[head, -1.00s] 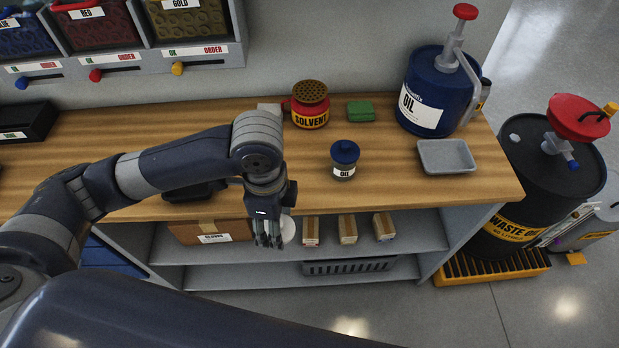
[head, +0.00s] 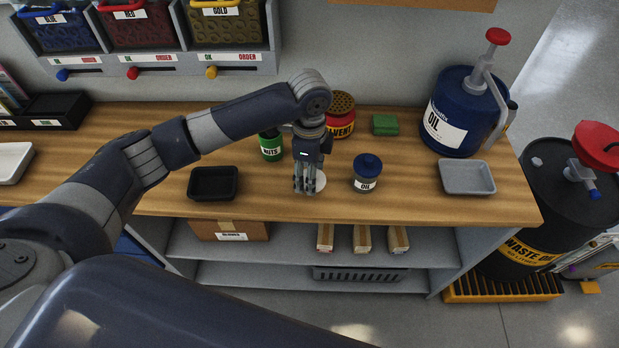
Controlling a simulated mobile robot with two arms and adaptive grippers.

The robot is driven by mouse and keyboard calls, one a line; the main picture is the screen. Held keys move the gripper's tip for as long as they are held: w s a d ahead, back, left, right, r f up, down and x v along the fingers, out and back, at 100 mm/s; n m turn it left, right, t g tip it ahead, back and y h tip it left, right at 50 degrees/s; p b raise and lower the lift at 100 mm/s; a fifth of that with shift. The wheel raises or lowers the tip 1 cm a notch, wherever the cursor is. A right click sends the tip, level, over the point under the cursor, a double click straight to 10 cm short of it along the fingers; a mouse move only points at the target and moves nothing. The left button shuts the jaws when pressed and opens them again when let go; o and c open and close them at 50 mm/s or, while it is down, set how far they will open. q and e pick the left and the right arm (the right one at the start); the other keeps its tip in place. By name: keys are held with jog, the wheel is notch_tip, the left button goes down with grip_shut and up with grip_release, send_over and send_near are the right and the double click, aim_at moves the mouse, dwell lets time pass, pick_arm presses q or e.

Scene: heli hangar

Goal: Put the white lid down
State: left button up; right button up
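The white lid (head: 320,182) is a small pale disc at the fingertips of my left gripper (head: 305,188). It is over the wooden workbench (head: 265,203), partly hidden behind the fingers. The fingers point down and look closed on the lid's edge. I cannot tell whether the lid touches the bench top or is just above it. My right gripper is not in view.
A green NUTS container (head: 271,147), a red solvent can (head: 341,127) and a small blue-capped oil jar (head: 366,174) stand close around the gripper. A black tray (head: 213,183) is to the left, a grey tray (head: 467,178) to the right.

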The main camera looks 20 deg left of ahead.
pick_arm(q)
notch_tip(320, 180, down, 3)
jog(key=shift+f+p, duration=0.1)
jog(key=shift+p, duration=0.45)
jog(key=shift+w+f, duration=0.1)
jog(key=shift+f, duration=0.05)
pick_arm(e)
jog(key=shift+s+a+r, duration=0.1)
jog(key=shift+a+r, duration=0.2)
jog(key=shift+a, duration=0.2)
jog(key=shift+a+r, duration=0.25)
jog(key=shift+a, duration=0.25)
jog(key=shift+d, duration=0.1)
pick_arm(q)
jog(key=o, duration=0.7)
jog(key=shift+f, duration=0.1)
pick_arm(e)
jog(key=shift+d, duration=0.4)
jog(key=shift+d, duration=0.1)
pick_arm(q)
notch_tip(320, 180, up, 11)
jog(key=shift+b, duration=0.8)
jog(key=shift+r, duration=0.65)
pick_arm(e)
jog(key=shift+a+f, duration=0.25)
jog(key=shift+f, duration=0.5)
